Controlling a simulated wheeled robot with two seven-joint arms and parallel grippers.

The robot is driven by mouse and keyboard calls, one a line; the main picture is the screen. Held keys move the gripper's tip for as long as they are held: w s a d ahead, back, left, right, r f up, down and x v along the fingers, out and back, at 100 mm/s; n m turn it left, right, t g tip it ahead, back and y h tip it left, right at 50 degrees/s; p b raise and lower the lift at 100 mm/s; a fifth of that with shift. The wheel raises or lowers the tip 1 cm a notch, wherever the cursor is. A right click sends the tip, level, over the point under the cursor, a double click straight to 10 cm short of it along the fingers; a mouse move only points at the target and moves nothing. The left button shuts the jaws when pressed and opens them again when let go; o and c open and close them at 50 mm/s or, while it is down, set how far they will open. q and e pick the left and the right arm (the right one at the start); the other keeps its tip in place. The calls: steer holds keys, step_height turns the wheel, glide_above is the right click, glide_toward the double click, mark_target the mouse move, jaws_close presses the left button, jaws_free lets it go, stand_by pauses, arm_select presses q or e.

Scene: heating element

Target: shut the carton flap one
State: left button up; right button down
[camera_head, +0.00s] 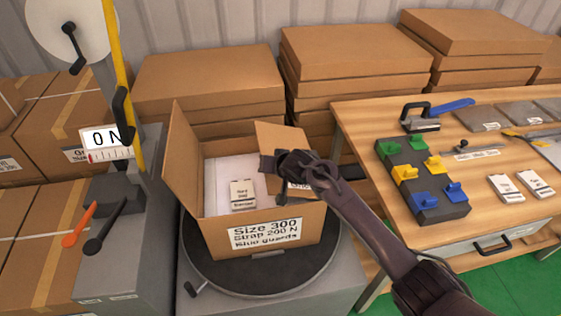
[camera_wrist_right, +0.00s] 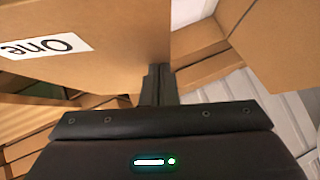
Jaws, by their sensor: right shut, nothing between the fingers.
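The open carton (camera_head: 262,240) stands on a dark turntable, with a label reading Size 300, Strap 200 N, Blue guards. Flap one (camera_head: 280,136) stands raised on its right side, partly hidden by my right gripper (camera_head: 268,163). Its "One" label shows upside down in the right wrist view (camera_wrist_right: 45,45). My right gripper is shut and empty, its fingertips (camera_wrist_right: 158,85) close by the flap's edge; contact cannot be told. A second flap (camera_head: 184,152) stands raised on the left. A small labelled box (camera_head: 242,193) lies inside on white lining. My left gripper is out of view.
A strap machine (camera_head: 110,200) with a 0 N display, orange and black levers stands left. A wooden table (camera_head: 460,150) at right holds a rack (camera_head: 422,180) of coloured clips, tools and small white boxes. Stacked cartons (camera_head: 210,80) line the back wall.

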mark_target(267, 177)
steer(key=f+b, duration=0.1)
steer(key=a+f+h+b, duration=0.1)
steer(key=f, duration=0.1)
steer(key=f+n+h+b, duration=0.1)
steer(key=shift+s+a+f, duration=0.15)
steer(key=shift+a+f, duration=0.25)
steer(key=shift+a+f+b, duration=0.2)
steer(key=shift+f+b, duration=0.5)
steer(key=shift+f, duration=0.2)
steer(key=shift+s+f, duration=0.15)
